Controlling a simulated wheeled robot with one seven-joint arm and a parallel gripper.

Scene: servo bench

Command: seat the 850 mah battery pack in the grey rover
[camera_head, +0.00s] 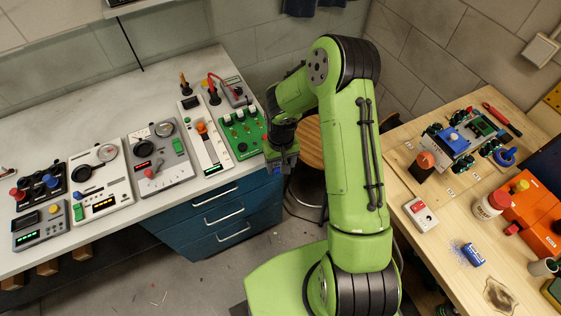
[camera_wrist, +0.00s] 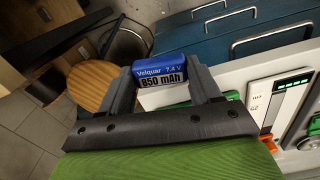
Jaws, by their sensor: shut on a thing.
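In the wrist view, a blue and white battery pack (camera_wrist: 162,70) marked "Velquar 7.4V 850 mAh" sits between my two fingers, its label facing the camera. My gripper (camera_head: 281,166) is shut on it, in the air at the right end of the left counter. The arm and gripper mostly hide the pack in the head view. The grey rover (camera_head: 462,152) stands on the wooden bench at the right, with black wheels, a blue part on top and a green board. My gripper is well apart from it. I cannot make out a battery bay.
The left counter (camera_head: 100,120) holds several instrument panels. A round stool (camera_head: 312,140) stands between the benches.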

